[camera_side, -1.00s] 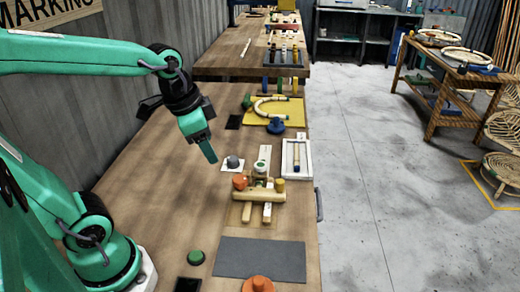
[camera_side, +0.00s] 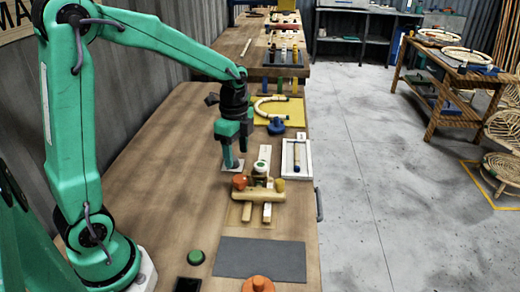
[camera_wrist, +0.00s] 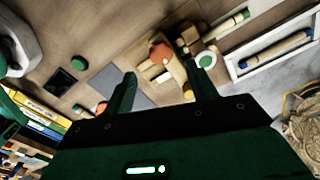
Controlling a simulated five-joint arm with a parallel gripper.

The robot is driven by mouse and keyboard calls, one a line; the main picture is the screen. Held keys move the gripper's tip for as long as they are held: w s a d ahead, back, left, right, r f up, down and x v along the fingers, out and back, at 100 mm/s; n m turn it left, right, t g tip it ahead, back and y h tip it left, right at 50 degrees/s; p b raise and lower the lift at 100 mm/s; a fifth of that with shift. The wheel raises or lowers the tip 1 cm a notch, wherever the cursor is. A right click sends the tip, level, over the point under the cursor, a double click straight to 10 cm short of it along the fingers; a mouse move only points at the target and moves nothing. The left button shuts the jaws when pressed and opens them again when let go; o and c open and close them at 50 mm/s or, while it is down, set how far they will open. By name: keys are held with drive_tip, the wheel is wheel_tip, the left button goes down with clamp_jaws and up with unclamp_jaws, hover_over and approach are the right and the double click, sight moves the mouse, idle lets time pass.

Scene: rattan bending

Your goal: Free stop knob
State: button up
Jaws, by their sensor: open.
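My gripper (camera_side: 234,160) points down over a small white plate (camera_side: 239,168), its fingers apart; it also shows open in the wrist view (camera_wrist: 164,74). The grey knob on that plate is mostly hidden by the fingers. Beside it is a wooden bending jig (camera_side: 258,196) with an orange knob (camera_side: 239,183), a green-and-white knob (camera_side: 260,168) and a yellow knob (camera_side: 279,185). In the wrist view, the orange knob (camera_wrist: 161,53) and green-and-white knob (camera_wrist: 206,60) appear near the fingers. I cannot tell which knob is the stop knob.
A white tray (camera_side: 307,173) with a rod stands right of the jig. A blue knob (camera_side: 276,127) and a yellow board (camera_side: 288,117) lie behind. A grey mat (camera_side: 260,259), green button (camera_side: 195,257) and orange knob piece (camera_side: 258,285) are in front. The table's left side is clear.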

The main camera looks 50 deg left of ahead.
sight(238, 178)
drive_tip(key=shift+f, duration=0.15)
drive_tip(key=shift+f, duration=3.8)
drive_tip(key=shift+c, duration=0.3)
drive_tip(key=c, duration=0.9)
